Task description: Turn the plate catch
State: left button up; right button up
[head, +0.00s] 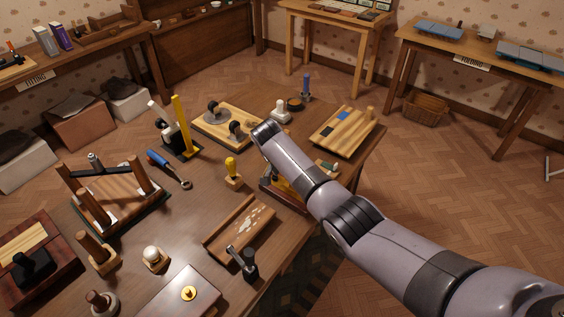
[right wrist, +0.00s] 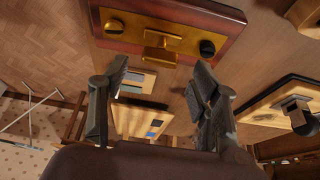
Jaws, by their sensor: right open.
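The plate catch is a brass plate (right wrist: 180,42) on a dark red wooden block (right wrist: 222,22), at the top of the right wrist view. My left gripper is not in view.
A striped wooden board (head: 343,130) lies beyond my arm. A board with metal fittings (head: 228,124), a yellow-handled stamp (head: 232,172) and a wooden trough (head: 238,229) stand close by. Several other tools crowd the table's left side. The floor at right is mostly open.

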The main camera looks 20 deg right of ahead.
jog(key=v, duration=0.9)
jog(key=shift+s, duration=0.1)
